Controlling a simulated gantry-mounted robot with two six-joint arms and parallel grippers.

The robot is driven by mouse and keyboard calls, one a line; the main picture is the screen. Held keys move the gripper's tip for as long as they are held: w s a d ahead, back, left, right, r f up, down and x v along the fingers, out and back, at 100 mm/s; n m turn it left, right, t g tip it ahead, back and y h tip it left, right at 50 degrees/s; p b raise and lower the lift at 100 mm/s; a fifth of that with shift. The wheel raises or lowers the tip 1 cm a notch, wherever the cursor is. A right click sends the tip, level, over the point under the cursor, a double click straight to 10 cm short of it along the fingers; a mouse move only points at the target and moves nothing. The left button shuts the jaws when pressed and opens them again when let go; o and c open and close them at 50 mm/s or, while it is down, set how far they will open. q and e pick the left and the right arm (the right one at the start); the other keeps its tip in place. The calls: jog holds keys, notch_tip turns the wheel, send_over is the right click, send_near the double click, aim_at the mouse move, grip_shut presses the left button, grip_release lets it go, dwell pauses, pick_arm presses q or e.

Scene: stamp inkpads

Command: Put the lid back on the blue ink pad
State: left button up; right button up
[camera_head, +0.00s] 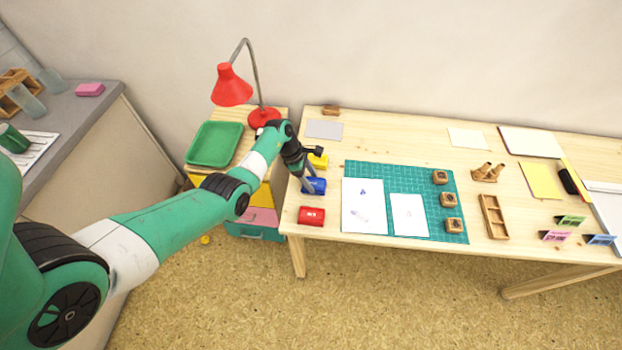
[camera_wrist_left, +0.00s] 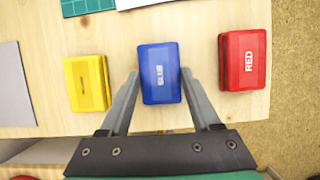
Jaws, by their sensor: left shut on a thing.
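The blue lid (camera_wrist_left: 160,62), with BLUE printed on its top, is between the two fingers of my left gripper (camera_wrist_left: 160,76) in the left wrist view. The fingers are shut on its two sides. The blue lid also shows in the head view (camera_head: 318,187), near the left end of the wooden table, with my left gripper (camera_head: 309,184) over it and hiding part of it. The lid lies flat and level. The blue pad's base is hidden under the lid, so I cannot tell whether they touch. My right gripper is not in view.
A yellow ink pad (camera_wrist_left: 87,83) and a red ink pad (camera_wrist_left: 245,60) stand close on either side of the blue one. A green cutting mat (camera_head: 432,222) with paper sheets and wooden stamps lies to the right. A red lamp (camera_head: 231,87) stands behind.

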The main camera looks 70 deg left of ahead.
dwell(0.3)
pick_arm(q)
jog(key=o, duration=1.4)
jog(key=shift+r, duration=0.1)
notch_tip(320, 180, up, 7)
jog(key=p, duration=0.7)
jog(key=shift+c, duration=0.4)
grip_shut()
